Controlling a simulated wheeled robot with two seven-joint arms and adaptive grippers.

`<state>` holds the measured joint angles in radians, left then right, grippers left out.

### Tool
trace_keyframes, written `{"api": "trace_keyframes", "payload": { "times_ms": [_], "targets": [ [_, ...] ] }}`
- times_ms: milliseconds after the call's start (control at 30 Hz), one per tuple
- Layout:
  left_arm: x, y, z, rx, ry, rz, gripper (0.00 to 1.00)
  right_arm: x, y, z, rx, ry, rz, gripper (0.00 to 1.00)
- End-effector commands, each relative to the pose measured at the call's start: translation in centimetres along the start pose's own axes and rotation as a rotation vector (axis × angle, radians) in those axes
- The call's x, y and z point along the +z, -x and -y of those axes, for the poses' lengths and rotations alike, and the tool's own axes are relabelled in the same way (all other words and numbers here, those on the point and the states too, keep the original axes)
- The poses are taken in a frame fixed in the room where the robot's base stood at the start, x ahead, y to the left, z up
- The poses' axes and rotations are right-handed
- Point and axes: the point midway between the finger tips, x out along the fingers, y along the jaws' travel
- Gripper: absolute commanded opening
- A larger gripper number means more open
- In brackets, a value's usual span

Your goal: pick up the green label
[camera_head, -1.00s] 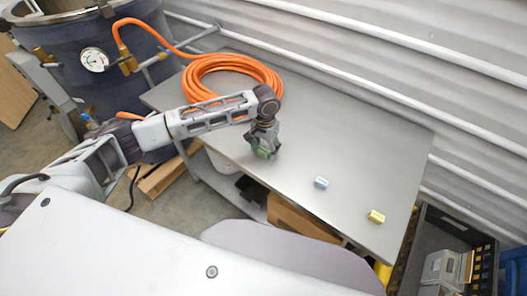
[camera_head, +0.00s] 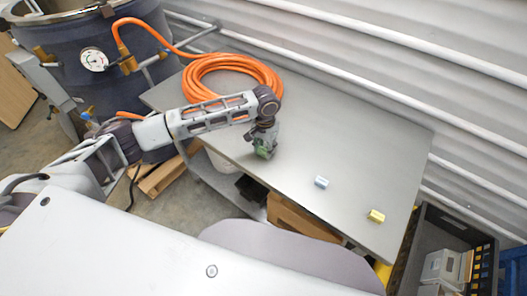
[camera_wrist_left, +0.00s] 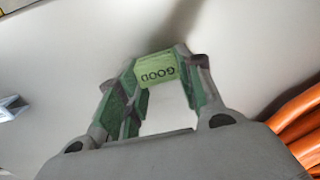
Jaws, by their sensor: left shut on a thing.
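The green label (camera_wrist_left: 158,73) shows between the fingertips of my left gripper in the left wrist view, with the word GOOD on it. In the head view my left gripper (camera_head: 265,146) is at the front left part of the metal table (camera_head: 330,130), pointing down. It is shut on the green label, which is mostly hidden by the fingers there. I cannot tell whether the label touches the table top. My right gripper is not in view.
A coiled orange hose (camera_head: 232,66) lies at the back left. A large drum with a gauge (camera_head: 94,59) stands left. A dark crate (camera_head: 432,222) is at the right.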

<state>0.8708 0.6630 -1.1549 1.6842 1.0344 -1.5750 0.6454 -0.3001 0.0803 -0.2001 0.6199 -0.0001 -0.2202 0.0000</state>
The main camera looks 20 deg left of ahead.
Motion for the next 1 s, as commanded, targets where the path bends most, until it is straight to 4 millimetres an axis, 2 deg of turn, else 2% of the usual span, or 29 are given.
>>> {"api": "trace_keyframes", "payload": {
  "times_ms": [367, 1000],
  "targets": [
    [-0.1, 0.9, 0.0, 0.001, 0.000, -0.002, 0.27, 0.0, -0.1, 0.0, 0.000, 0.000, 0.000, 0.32],
    [-0.1, 9.1, 0.0, 0.001, 0.000, -0.001, 0.27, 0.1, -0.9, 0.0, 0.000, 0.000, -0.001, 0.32]
  ]
}}
